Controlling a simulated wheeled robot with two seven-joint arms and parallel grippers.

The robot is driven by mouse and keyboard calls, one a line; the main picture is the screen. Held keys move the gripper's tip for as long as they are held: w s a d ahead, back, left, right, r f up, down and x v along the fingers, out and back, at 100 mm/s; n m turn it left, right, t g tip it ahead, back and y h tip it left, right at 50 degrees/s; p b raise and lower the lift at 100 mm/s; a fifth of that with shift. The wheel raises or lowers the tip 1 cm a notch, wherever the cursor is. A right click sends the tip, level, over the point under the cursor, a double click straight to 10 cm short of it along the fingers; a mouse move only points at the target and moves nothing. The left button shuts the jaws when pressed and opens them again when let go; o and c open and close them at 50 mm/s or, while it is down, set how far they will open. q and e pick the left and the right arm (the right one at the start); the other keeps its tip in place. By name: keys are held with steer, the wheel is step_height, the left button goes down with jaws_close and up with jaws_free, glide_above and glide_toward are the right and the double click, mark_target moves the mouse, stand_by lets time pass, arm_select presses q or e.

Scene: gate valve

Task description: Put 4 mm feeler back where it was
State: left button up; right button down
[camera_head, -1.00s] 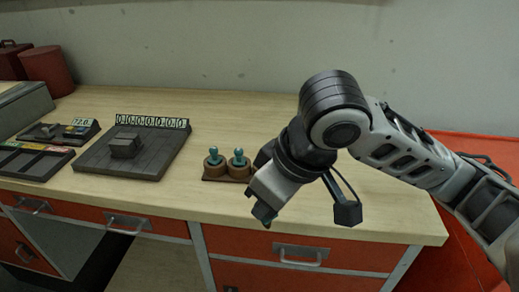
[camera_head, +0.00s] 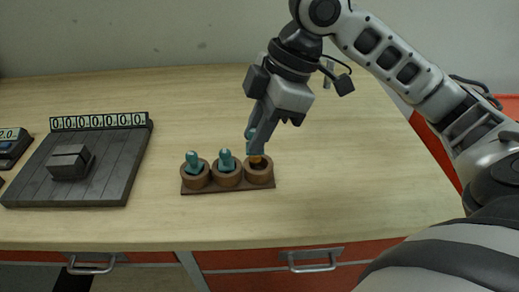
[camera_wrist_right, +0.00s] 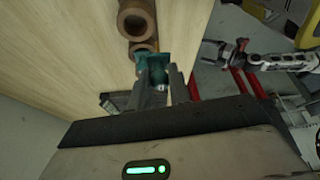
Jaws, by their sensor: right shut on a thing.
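My right gripper (camera_head: 254,144) points down at the rightmost of three brown round cups, and its fingertips are right over that cup (camera_head: 259,172). It is shut on a teal feeler (camera_wrist_right: 153,62), which shows between the fingers in the right wrist view, close to the rim of a brown cup (camera_wrist_right: 143,46). In the head view the fingers hide most of this feeler. Teal feelers stand in the left cup (camera_head: 192,160) and the middle cup (camera_head: 226,158).
The cups share a dark brown base (camera_head: 228,188) near the front of the wooden table (camera_head: 340,205). A dark plate (camera_head: 105,185) with a grey block (camera_head: 70,162) and a row of zeros stands left. The table right of the cups is clear.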

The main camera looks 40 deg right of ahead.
steer(key=shift+w+d+f, duration=0.3)
steer(key=shift+w+f, duration=0.05)
steer(key=shift+f, duration=0.7)
steer(key=shift+w+d+f, duration=0.35)
steer(key=shift+w+f, duration=0.05)
steer(key=shift+f, duration=0.65)
steer(key=shift+w+d+f, duration=0.3)
steer(key=shift+w+f, duration=0.05)
steer(key=shift+f, duration=0.7)
steer(key=c, duration=1.3)
jaws_free()
steer(key=shift+f, duration=0.15)
steer(key=v, duration=1.2)
steer(key=shift+r+p, duration=0.2)
steer(key=shift+p, duration=0.15)
steer(key=shift+s+f, duration=0.1)
